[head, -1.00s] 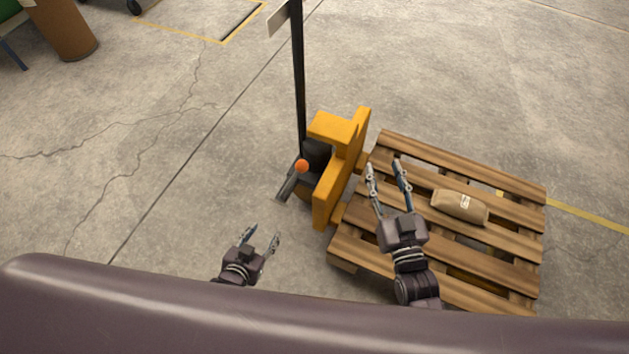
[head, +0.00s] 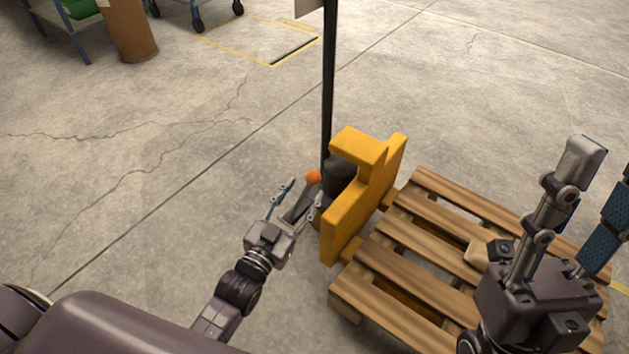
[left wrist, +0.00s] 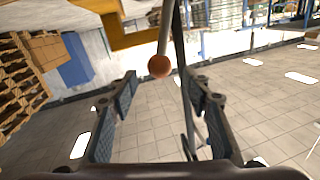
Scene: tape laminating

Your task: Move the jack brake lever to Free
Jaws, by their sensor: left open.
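The yellow pallet jack (head: 352,215) stands at the left end of the pallet, with a black upright post (head: 328,95). An orange ball knob (head: 314,177) sits low beside the post. In the left wrist view the knob (left wrist: 159,67) shows on a thin grey rod, between and just beyond the fingertips. My left gripper (head: 303,192) is open beside the jack, its fingers either side of a dark grey bar below the knob. I cannot tell whether they touch it. My right gripper (head: 607,165) is open, near the camera, over the pallet's right side. No Free marking is readable.
The wooden pallet (head: 400,255) lies right of the jack. A tan package (head: 479,253) on it is mostly hidden by my right gripper. A brown drum (head: 132,30) and wheeled furniture stand at the back left. The floor left of the jack is clear.

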